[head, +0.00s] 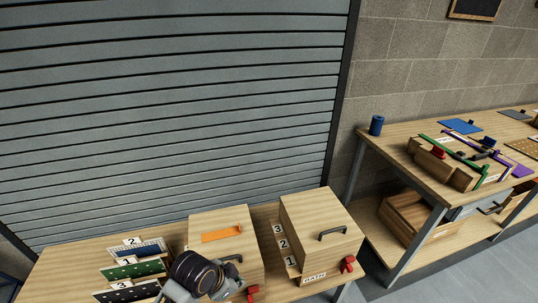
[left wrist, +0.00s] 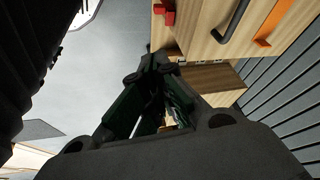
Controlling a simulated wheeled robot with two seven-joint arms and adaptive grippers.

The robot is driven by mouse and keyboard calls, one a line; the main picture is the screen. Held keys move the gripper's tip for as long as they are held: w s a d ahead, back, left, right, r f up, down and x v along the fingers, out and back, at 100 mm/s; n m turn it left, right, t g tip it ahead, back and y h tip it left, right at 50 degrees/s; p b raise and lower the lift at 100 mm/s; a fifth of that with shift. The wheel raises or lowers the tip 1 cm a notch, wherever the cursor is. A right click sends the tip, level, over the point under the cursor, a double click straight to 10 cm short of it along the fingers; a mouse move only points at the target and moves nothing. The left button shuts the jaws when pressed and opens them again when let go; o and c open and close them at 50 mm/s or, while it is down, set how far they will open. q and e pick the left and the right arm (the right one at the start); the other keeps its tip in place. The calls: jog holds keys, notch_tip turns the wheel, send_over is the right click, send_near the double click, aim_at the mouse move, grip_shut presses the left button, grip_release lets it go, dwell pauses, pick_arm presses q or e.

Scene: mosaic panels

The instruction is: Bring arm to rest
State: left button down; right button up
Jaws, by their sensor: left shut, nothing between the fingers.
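My left arm's wrist (head: 195,272) is at the bottom of the head view, in front of the near bench; its fingers are hard to make out there. In the left wrist view my left gripper (left wrist: 154,64) is shut and empty, its fingertips together. Beyond it is the wooden box with an orange slot (head: 222,234), a dark handle and a red latch; it also shows in the left wrist view (left wrist: 200,25). The gripper appears apart from the box. My right gripper is in neither view.
A second wooden box (head: 322,230) with numbers 1 to 3 stands to the right. Numbered mosaic panels (head: 128,268) stand at the left. A workbench (head: 400,155) with a blue cylinder (head: 376,125) and tools is at the right. A grey shutter (head: 170,110) closes the back.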

pick_arm(q)
jog(key=s+a+n+y, duration=0.1)
jog(key=s+a+n, duration=0.2)
jog(key=a+n, duration=0.25)
jog(key=s+a+n+y, duration=0.2)
jog(key=s+a+n, duration=0.2)
jog(key=a, duration=0.3)
notch_tip(320, 180, down, 32)
jog(key=s+g, duration=0.1)
jog(key=s, duration=0.1)
jog(key=s+a+f, duration=0.2)
jog(key=s+f, duration=0.8)
jog(key=s, duration=0.1)
jog(key=s+a+f+g, duration=0.1)
jog(key=s+a+f, duration=0.1)
jog(key=s+f, duration=0.9)
jog(key=shift+s+m, duration=0.25)
jog(key=shift+m, duration=0.2)
jog(key=shift+w+d, duration=0.15)
jog(key=shift+w, duration=0.05)
